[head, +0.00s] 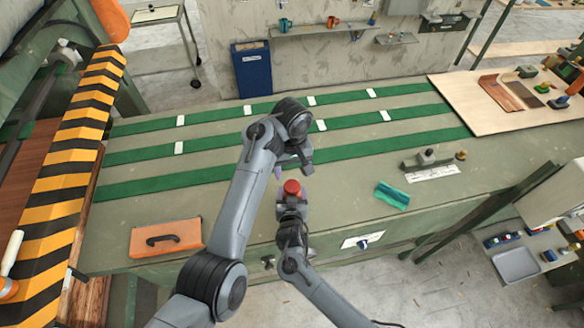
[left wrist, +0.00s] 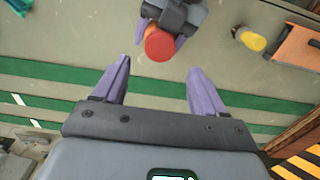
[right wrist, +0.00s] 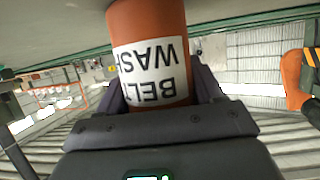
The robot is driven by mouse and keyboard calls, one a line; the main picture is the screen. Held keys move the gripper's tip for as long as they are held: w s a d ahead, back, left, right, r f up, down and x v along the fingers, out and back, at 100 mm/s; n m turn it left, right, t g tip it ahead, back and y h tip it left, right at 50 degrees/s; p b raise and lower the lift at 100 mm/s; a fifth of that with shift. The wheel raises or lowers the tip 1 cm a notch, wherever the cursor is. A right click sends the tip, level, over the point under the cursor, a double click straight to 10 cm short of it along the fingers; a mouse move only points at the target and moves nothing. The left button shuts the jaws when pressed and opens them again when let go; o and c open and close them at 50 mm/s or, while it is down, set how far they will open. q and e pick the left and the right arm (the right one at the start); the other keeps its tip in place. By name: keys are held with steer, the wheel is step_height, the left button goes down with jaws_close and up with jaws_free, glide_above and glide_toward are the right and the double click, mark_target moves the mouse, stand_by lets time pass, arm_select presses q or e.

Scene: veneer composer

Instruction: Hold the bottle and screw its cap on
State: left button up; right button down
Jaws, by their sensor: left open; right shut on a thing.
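The orange bottle (right wrist: 150,25) carries a white label reading BELT WASH, upside down in the right wrist view. My right gripper (head: 292,207) is shut on it and holds it upright near the table's front edge. A round red cap (head: 292,187) shows on top of the bottle and faces the left wrist camera (left wrist: 159,44). How far it is screwed on cannot be told. My left gripper (head: 283,172) is open and empty, just beyond the bottle in the head view. Its two purple fingers (left wrist: 160,88) are spread, apart from the cap.
An orange toolbox (head: 166,238) sits on the green table (head: 330,205) at left. A small yellow-topped object (left wrist: 250,40) stands near it. Green strips cross the table's far half.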

mark_target(292, 186)
arm_select(q)
steer(key=shift+f, duration=0.15)
steer(key=shift+f, duration=3.9)
steer(key=c, duration=1.1)
steer(key=m, duration=0.6)
steer(key=shift+m, duration=0.3)
